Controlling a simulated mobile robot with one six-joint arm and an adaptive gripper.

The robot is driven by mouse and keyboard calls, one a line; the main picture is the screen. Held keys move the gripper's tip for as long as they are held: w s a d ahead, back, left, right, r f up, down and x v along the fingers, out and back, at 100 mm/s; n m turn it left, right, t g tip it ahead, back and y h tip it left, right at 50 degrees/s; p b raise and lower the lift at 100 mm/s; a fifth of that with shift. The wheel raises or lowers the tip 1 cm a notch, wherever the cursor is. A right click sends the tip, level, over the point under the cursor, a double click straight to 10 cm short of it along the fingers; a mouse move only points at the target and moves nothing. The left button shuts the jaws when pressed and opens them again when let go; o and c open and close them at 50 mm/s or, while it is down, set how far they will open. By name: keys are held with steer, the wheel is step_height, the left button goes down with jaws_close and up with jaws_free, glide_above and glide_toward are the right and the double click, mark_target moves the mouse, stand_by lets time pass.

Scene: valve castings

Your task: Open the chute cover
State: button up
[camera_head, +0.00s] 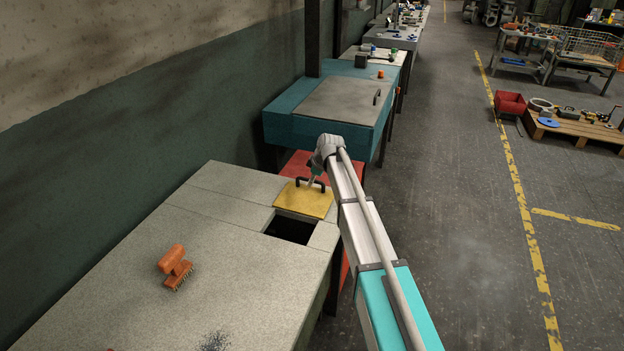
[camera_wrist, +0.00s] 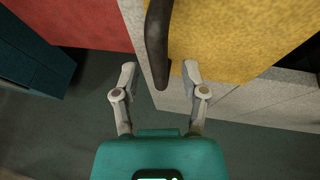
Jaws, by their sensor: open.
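The yellow chute cover (camera_head: 304,199) lies flat at the far end of the grey speckled bench, with a dark bar handle (camera_head: 322,186) on top. A dark rectangular opening (camera_head: 290,229) shows in the bench on the near side of the cover. My gripper (camera_head: 313,183) is at the handle. In the wrist view my gripper (camera_wrist: 159,70) is open, and the near end of the dark handle (camera_wrist: 157,45) appears between its fingers, with a gap on each side. The yellow cover (camera_wrist: 225,40) fills the upper right there. Contact with the handle is not visible.
An orange brush (camera_head: 174,265) lies on the grey bench (camera_head: 215,275) at left. A red surface (camera_head: 303,166) lies just beyond the cover, then a teal cabinet (camera_head: 290,126) with a grey lid. The wall is at left; open floor is at right.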

steer(key=s+a, duration=0.2)
steer(key=s, duration=0.5)
steer(key=s+a, duration=0.3)
steer(key=s, duration=0.3)
steer(key=p+v, duration=1.3)
steer(key=v, duration=0.1)
steer(key=s+d+f+m+g+h+b, duration=0.1)
steer(key=s+d+f+m+h+b, duration=0.1)
steer(key=s+d+f+m+b, duration=0.4)
steer(key=shift+s+d+f+m+g, duration=0.4)
steer(key=shift+s+d+m, duration=0.4)
steer(key=shift+s+d, duration=1.55)
steer(key=shift+w+d, duration=0.1)
steer(key=shift+w, duration=0.05)
steer(key=shift+w, duration=0.1)
steer(key=w+a+r+n+t+y+p, duration=0.1)
steer(key=w+a+r+n+p, duration=0.4)
steer(key=w+a, duration=0.5)
steer(key=w+r+n+y, duration=0.1)
steer(key=n, duration=0.1)
steer(key=shift+w+a+r+n+t, duration=0.2)
steer(key=shift+w+r+n+t, duration=0.1)
steer(key=shift+r+n+t, duration=0.1)
